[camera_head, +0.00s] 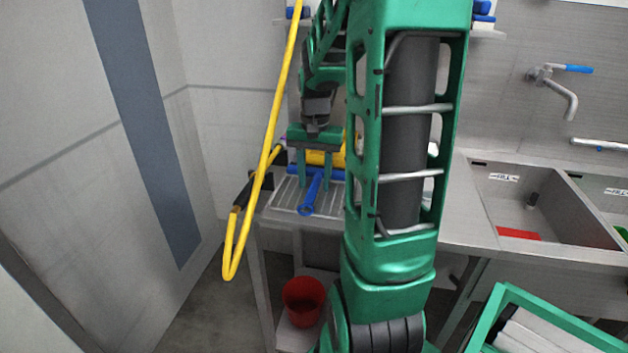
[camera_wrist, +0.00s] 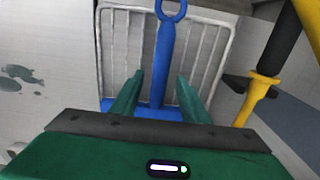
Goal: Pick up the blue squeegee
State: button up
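The blue squeegee (camera_head: 310,197) lies on a wire rack (camera_head: 285,195) at the left end of the steel counter. Its handle, with a ring at the end, points toward the counter's front edge; its crosswise head is at the back. In the wrist view the squeegee (camera_wrist: 163,60) runs between the two green fingers of my gripper (camera_wrist: 158,95). In the head view my gripper (camera_head: 315,182) points down over it, one finger on each side of the handle. It is open, with gaps showing beside the handle. Part of the squeegee's head is hidden by the gripper.
A yellow object (camera_head: 322,157) sits just behind the squeegee. A yellow pole or hose (camera_head: 262,165) hangs close to the left of the gripper. Sinks (camera_head: 530,205) are to the right. A red bucket (camera_head: 304,299) stands below, and a green-rimmed crate (camera_head: 490,310) is at lower right.

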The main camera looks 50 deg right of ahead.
aim_at(313, 184)
grip_shut()
jog(key=shift+r, duration=0.55)
jog(key=r, duration=0.2)
jog(key=a+r, duration=0.1)
jog(key=shift+s+r, duration=0.25)
jog(key=shift+r, duration=0.1)
jog(key=s+a+r, duration=0.6)
jog(key=a, duration=0.2)
jog(key=shift+a, duration=0.4)
jog(key=shift+r, duration=0.1)
